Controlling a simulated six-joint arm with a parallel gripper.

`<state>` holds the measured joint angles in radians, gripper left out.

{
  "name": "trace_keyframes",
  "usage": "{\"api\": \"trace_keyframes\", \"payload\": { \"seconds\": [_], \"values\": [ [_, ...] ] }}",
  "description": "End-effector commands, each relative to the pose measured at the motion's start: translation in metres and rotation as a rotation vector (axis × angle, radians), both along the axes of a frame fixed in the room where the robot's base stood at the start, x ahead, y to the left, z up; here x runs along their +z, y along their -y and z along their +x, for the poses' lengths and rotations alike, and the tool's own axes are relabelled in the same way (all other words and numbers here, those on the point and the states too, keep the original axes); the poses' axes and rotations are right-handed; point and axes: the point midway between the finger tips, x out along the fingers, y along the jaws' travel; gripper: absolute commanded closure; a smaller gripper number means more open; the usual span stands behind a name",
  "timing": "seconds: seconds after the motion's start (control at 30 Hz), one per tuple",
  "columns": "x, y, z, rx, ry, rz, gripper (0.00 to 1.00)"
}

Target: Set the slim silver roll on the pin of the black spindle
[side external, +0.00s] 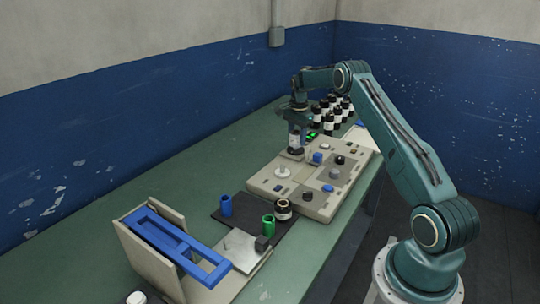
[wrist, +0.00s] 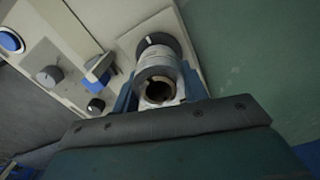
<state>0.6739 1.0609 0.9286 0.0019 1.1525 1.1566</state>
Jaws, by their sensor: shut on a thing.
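The slim silver roll (wrist: 157,75) is between the blue fingers of my gripper (wrist: 158,90) in the wrist view, and its hollow core faces the camera. The fingers are shut on it. A dark round disc with a pale mark, seemingly the black spindle (wrist: 152,42), shows just beyond the roll. The roll hides its pin, so I cannot tell whether the roll is around the pin or above it. In the side view my gripper (side external: 297,131) points down over the far left end of the beige machine, with the pale roll (side external: 294,141) above the dark spindle base (side external: 295,152).
The beige machine (side external: 262,184) carries a white disc (side external: 283,172), a blue knob (side external: 317,157) and black knobs. Dark bottles (side external: 329,112) stand behind. A black mat (side external: 240,223) holds blue, green and dark-and-white rolls. A blue frame (side external: 172,243) stands front left. The left bench is clear.

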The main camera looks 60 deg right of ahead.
Motion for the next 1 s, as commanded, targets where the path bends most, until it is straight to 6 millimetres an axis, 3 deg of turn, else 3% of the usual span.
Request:
{"api": "trace_keyframes", "payload": {
  "seconds": [1.0],
  "values": [
    [-0.0111, 0.0, 0.0001, 0.0, 0.001, 0.0, 0.81]
  ]
}}
